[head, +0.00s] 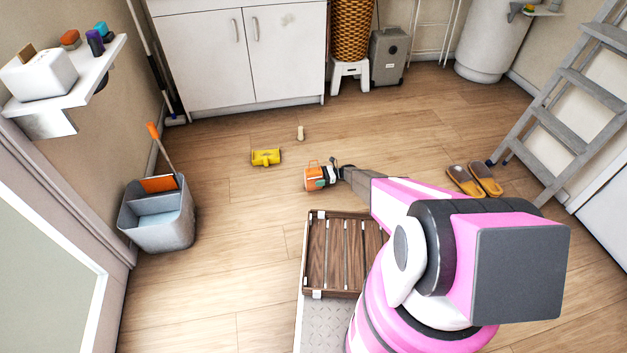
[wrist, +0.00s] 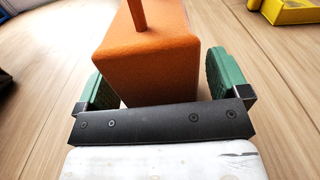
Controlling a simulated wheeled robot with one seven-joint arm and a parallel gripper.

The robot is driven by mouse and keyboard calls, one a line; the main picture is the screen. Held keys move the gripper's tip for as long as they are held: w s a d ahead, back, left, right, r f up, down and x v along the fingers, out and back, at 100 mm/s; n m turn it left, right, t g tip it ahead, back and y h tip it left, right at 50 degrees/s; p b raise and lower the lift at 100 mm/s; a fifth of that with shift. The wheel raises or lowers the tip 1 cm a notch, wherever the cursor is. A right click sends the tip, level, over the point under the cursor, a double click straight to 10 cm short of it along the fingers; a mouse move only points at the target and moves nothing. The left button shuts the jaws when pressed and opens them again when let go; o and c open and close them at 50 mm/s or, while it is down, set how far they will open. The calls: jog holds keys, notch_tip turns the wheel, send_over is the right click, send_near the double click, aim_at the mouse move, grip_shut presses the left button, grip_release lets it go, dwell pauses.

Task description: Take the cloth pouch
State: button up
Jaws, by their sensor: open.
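The cloth pouch appears to be the orange, fabric-textured, boxy thing with a thin upright handle on the wood floor, seen in the head view (head: 312,181) and large in the wrist view (wrist: 150,62). My gripper (head: 329,174) is low at the pouch's right side in the head view. In the wrist view my gripper (wrist: 162,78) is open, with one green finger on each side of the pouch. The pouch's far side is hidden.
A yellow object (head: 265,157) lies left of the pouch, with a small pale object (head: 300,133) behind it. A slatted wooden crate (head: 307,290) is in front. Slippers (head: 474,180) and a ladder (head: 560,130) are right; a grey bucket (head: 160,235) is left.

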jog(key=shift+a, duration=0.25)
jog(key=c, duration=1.1)
jog(key=shift+o, duration=0.2)
